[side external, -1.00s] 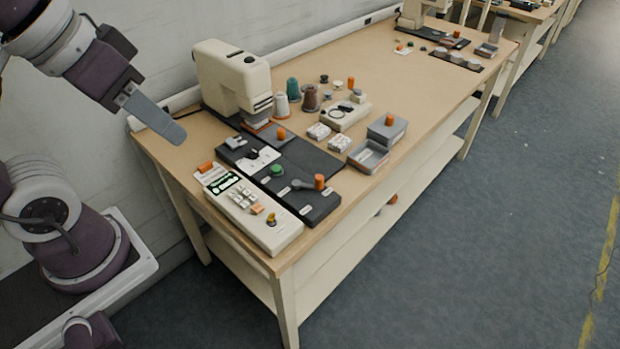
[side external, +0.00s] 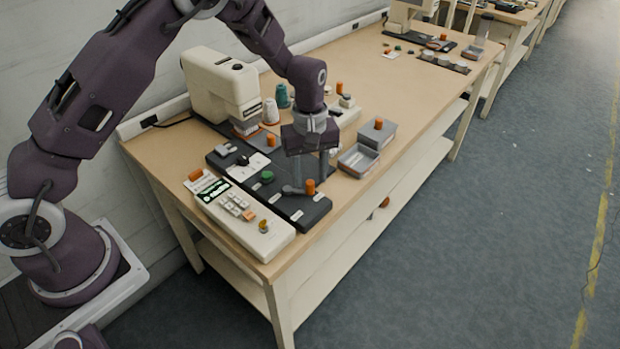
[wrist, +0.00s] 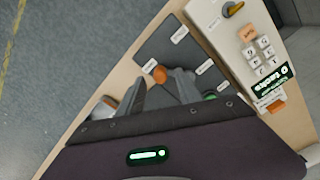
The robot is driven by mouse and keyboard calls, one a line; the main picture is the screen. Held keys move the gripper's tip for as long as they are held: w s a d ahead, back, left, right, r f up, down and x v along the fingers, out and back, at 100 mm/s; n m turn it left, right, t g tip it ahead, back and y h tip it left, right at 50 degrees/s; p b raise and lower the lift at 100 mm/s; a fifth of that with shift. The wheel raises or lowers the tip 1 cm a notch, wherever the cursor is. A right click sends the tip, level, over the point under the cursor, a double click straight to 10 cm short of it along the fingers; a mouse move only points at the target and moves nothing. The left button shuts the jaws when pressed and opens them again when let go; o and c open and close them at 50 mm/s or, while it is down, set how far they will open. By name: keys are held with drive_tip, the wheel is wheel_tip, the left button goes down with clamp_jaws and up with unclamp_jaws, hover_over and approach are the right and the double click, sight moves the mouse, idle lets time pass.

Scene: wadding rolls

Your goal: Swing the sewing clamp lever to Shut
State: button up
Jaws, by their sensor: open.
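The clamp lever is a grey arm (side external: 293,190) with an orange knob (side external: 310,187), lying on a black panel (side external: 268,206) with small white labels too small to read. My gripper (side external: 311,179) points down over the lever end, its two fingers apart. In the wrist view the orange knob (wrist: 160,73) shows just beyond and between the open fingertips (wrist: 158,84). I cannot tell whether a finger touches it. The grey lever arm is mostly hidden by my gripper in the wrist view.
A cream keypad console (side external: 240,218) lies along the panel's near side. A green button (side external: 267,176) sits on the panel. A cream sewing machine (side external: 222,88) and thread spools (side external: 271,112) stand behind. Grey bins (side external: 358,161) are right of my gripper. The table's front edge is close.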

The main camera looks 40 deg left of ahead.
drive_tip(key=shift+f, duration=0.95)
drive_tip(key=shift+c, duration=0.3)
clamp_jaws()
